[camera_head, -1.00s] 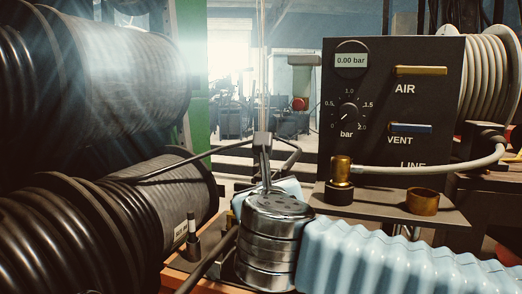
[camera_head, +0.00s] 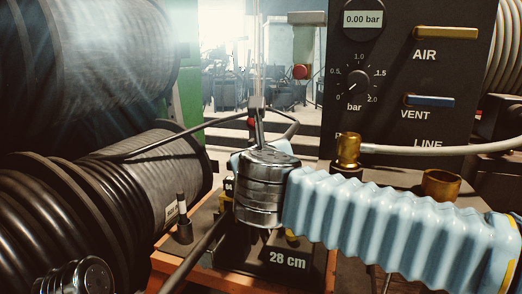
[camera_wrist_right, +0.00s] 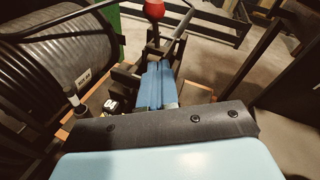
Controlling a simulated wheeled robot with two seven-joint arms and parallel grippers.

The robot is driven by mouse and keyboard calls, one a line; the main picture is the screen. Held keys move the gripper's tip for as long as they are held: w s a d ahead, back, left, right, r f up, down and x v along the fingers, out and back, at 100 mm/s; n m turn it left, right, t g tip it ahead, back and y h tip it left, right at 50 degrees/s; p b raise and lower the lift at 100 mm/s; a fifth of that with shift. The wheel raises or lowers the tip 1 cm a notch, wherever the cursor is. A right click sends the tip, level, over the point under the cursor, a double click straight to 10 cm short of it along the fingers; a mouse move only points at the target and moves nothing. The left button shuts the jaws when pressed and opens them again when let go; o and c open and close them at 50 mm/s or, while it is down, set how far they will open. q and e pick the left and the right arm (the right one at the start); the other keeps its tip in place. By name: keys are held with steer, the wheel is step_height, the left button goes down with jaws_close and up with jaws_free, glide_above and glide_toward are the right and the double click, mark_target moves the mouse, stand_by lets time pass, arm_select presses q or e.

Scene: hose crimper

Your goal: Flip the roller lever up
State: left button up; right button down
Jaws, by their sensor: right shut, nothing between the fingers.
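A dark lever with a red ball knob (camera_wrist_right: 153,10) stands at the top of the right wrist view. It looks like the roller lever, but I cannot be sure. In the head view only a small red spot (camera_head: 251,122) shows behind a dark upright part. My right gripper (camera_wrist_right: 153,66) is shut and empty, its blue fingers pointing toward the lever's base. Whether they touch it is unclear. In the head view my right wrist hides most of this gripper. My left gripper is not in view; a metal piece at the lower left may be part of my left arm.
A black block marked 28 cm (camera_head: 287,261) sits on an orange-edged base. Black hose reels (camera_head: 80,60) crowd the left. A control panel (camera_head: 420,85) reading 0.00 bar stands right, with a brass fitting (camera_head: 348,150) before it. A red button (camera_head: 301,72) shows behind.

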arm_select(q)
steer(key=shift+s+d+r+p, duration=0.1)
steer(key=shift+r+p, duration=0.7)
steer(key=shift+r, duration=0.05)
arm_select(e)
steer(key=w+a+r, duration=0.1)
steer(key=w, duration=0.8)
steer(key=shift+r, duration=0.1)
arm_select(q)
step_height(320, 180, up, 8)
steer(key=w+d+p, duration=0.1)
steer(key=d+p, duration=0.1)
steer(key=p, duration=0.6)
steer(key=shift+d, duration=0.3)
arm_select(e)
steer(key=w+d+r, duration=0.2)
steer(key=w+r, duration=0.3)
steer(key=r, duration=0.1)
steer(key=shift+w+r, duration=0.25)
steer(key=shift+w, duration=0.15)
steer(key=shift+f, duration=0.1)
